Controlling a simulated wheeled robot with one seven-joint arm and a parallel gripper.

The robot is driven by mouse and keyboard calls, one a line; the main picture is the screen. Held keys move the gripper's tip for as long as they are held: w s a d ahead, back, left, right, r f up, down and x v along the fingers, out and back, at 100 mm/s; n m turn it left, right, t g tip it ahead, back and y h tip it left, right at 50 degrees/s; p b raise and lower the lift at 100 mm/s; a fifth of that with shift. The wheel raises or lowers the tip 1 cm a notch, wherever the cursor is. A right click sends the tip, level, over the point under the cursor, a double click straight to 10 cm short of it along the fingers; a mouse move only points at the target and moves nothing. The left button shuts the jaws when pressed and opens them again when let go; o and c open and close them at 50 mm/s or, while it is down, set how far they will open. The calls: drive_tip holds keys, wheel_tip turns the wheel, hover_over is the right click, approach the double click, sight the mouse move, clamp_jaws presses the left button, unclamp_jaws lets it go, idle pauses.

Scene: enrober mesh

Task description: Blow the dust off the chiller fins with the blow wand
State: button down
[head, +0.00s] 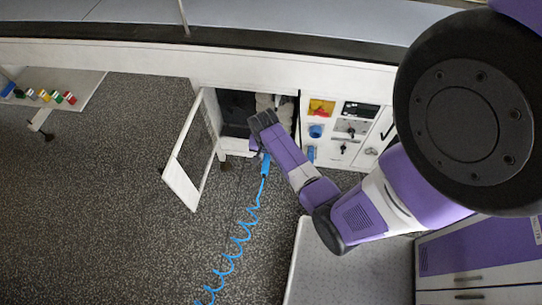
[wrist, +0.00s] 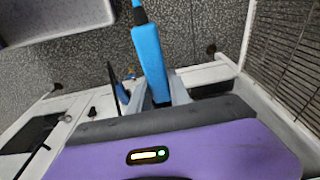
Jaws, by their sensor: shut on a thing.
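My gripper (wrist: 166,92) is shut on the blue blow wand (wrist: 150,55); its grey fingers stand either side of the wand's handle in the wrist view. In the head view the blue wand (head: 266,166) shows below my gripper, with a coiled blue hose (head: 235,247) running down from it. My gripper is at the front of the open chiller bay (head: 236,108). The bay is dark inside, and I cannot make out the fins or any dust on them. The wand's nozzle is hidden.
A white-framed mesh door (head: 187,182) stands open left of the bay; its mesh (wrist: 288,65) is close on the right in the wrist view. A control panel (head: 337,128) with a red-yellow switch is right of the bay. A shelf with small coloured items (head: 45,95) is far left.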

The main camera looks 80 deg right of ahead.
drive_tip(key=w+b, duration=0.1)
drive_tip(key=w, duration=0.6)
drive_tip(key=shift+a, duration=0.25)
idle(0.7)
idle(0.7)
